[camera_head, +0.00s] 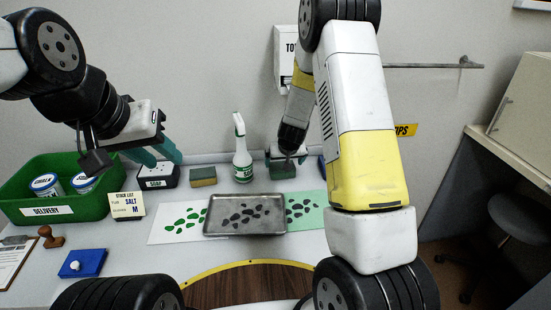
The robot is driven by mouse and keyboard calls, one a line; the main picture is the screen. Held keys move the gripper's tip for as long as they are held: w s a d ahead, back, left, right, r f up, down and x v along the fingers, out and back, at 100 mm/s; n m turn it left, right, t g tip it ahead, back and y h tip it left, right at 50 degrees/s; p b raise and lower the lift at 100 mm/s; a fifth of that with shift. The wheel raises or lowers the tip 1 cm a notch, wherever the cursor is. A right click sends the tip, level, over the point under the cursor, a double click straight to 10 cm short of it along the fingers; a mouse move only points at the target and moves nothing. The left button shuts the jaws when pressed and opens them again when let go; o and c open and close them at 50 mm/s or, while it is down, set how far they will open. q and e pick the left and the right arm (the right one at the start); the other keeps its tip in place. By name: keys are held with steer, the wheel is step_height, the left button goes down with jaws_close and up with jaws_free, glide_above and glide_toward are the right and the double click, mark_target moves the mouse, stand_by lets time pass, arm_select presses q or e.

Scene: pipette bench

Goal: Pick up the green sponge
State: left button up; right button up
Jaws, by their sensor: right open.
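A sponge (203,181) with a dark green top and a yellowish body lies at the back of the bench, left of the spray bottle. My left gripper (155,153) has teal fingers that stand apart with nothing between them. It hangs to the left of the sponge, above the black-and-white STOP box. My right gripper (283,167) is open at the back of the bench, right of the spray bottle and apart from the sponge.
A green-and-white spray bottle (242,160) stands right of the sponge. A metal tray (245,229) lies over a spotted card in front. A green DELIVERY bin (60,209), STOP box (158,183), label card (127,206), stamp (50,238) and blue pad (83,263) are left.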

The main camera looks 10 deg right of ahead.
steer(key=x, duration=0.5)
steer(key=shift+s+a, duration=0.1)
steer(key=shift+a, duration=0.05)
steer(key=c, duration=1.1)
steer(key=shift+r, duration=0.1)
steer(key=shift+c, duration=0.2)
